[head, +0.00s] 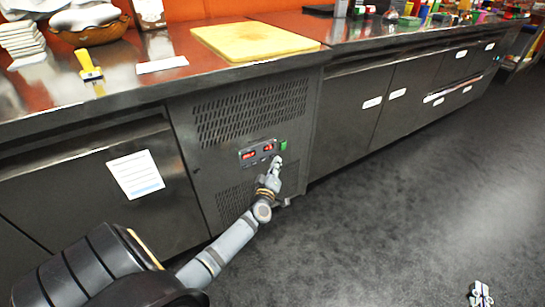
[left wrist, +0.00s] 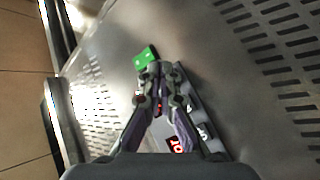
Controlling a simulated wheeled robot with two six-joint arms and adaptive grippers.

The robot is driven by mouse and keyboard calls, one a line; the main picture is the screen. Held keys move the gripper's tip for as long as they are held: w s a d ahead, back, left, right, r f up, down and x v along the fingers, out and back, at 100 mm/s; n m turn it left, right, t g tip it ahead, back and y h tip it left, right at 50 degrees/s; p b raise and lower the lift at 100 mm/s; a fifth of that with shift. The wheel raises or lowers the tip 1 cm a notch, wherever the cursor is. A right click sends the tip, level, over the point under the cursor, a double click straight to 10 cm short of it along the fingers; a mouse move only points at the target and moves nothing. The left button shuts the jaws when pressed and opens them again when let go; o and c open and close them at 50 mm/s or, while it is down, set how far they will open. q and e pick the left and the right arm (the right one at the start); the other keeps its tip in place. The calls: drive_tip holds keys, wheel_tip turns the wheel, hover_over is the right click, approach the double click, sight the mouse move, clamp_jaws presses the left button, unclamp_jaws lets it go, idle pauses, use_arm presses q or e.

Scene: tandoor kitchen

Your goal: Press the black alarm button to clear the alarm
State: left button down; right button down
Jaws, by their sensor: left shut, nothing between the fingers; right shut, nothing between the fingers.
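The control panel (head: 258,151) with two red lit displays is on the front of a grey vented cabinet under the counter. I cannot make out the black alarm button; my gripper may hide it. My left gripper (head: 277,161) is shut and empty, its tips at the panel's right end, just below a green square (head: 283,145). In the left wrist view the shut fingertips (left wrist: 160,70) lie over the dark panel strip, close to the green square (left wrist: 146,57). Whether they touch is unclear. My right gripper (head: 481,294) is shut and empty, low at the right over the floor.
The counter above holds a yellow cutting board (head: 254,41), a bowl (head: 90,33), stacked white dishes (head: 20,39) and a yellow-handled tool (head: 88,63). A white paper sheet (head: 136,174) is on the cabinet door left of the panel. The dark floor at right is clear.

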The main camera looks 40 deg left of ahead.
use_arm(q)
drive_tip(key=shift+a, duration=0.1)
idle(0.3)
drive_tip(key=shift+w+a, duration=0.2)
drive_tip(key=shift+a, duration=0.05)
drive_tip(key=shift+w+a, duration=0.15)
drive_tip(key=shift+a, duration=0.25)
idle(0.6)
drive_tip(key=shift+s+d+p, duration=0.35)
drive_tip(key=shift+d+p, duration=0.15)
drive_tip(key=shift+d, duration=0.25)
drive_tip(key=shift+d, duration=0.1)
